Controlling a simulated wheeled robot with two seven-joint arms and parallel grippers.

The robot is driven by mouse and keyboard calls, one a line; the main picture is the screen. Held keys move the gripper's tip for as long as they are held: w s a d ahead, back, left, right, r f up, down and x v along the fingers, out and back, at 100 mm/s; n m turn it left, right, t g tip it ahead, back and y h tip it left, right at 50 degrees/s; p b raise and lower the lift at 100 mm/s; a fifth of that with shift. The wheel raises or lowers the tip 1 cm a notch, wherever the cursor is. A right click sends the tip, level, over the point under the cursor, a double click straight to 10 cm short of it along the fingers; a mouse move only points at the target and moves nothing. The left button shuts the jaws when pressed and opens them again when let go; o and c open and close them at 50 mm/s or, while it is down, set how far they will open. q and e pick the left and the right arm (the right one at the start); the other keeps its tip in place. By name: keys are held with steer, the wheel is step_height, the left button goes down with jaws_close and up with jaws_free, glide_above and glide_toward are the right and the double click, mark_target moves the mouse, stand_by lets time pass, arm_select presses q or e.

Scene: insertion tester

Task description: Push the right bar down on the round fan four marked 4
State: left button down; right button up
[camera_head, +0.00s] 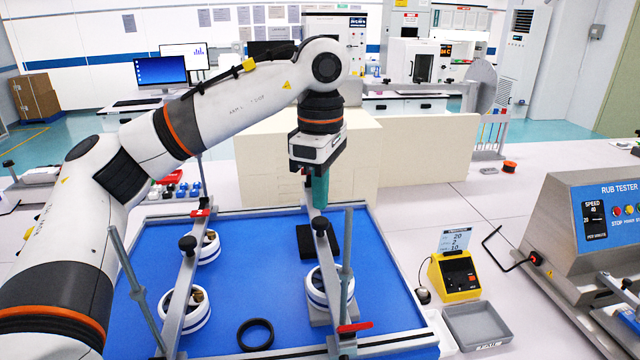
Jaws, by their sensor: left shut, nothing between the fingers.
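My left gripper (319,196), with teal fingers, is shut and empty. It points down at the far part of the right bar (330,260), just beyond the bar's black knob (320,225); I cannot tell whether it touches the bar. The right bar runs from far to near over the blue mat. Under it a white round fan (318,290) sits on a grey block, partly hidden by the bar and a grey post. No mark 4 is readable on it. My right gripper is not in view.
A left bar (178,290) crosses two more white round parts (185,312). A black ring (255,334) and a black block (305,241) lie on the blue mat (240,290). A yellow device (455,276), a grey tray (477,325) and the rub tester (590,225) stand right.

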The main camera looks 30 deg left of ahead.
arm_select(q)
steer(key=shift+r+p, duration=1.55)
steer(key=shift+r, duration=0.7)
step_height(320, 180, up, 12)
steer(key=p, duration=0.2)
glide_above(320, 220)
steer(key=shift+f, duration=0.1)
